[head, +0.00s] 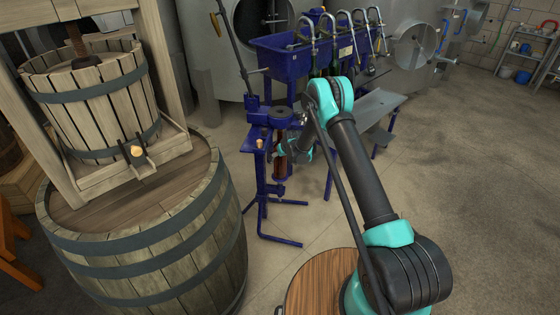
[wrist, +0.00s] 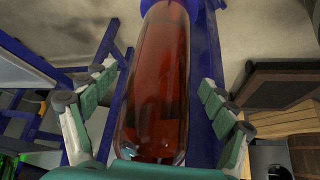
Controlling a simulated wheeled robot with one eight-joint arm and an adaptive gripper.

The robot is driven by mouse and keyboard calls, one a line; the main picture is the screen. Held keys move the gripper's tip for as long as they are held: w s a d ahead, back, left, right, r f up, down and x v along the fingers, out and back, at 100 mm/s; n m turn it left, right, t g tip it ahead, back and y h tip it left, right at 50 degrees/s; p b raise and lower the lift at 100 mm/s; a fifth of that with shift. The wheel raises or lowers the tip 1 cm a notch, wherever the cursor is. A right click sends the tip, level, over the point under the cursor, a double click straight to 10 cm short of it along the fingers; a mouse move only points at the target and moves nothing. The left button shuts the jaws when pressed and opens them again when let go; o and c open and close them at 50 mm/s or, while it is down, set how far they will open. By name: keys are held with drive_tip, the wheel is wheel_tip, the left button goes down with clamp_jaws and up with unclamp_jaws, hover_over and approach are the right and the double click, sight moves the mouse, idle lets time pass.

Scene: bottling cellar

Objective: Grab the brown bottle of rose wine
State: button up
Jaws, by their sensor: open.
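The brown bottle of rose wine (wrist: 158,85) fills the middle of the wrist view, see-through with red-brown liquid. My gripper (wrist: 157,76) is open, with one finger on each side of the bottle and visible gaps between the fingers and the glass. In the head view the bottle (head: 280,166) is a small dark red shape in the blue floor-standing corker (head: 282,118). My gripper (head: 287,150) is beside it there, partly hidden by my own arm.
Blue legs and uprights of the stand surround the bottle closely. A barrel (head: 150,240) with a wooden press (head: 95,105) stands at the left. A blue filler with several spouts (head: 290,62) and steel tanks are behind. The floor at the right is clear.

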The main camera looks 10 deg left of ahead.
drive_tip(key=shift+x, duration=1.25)
drive_tip(key=shift+c, duration=0.2)
clamp_jaws()
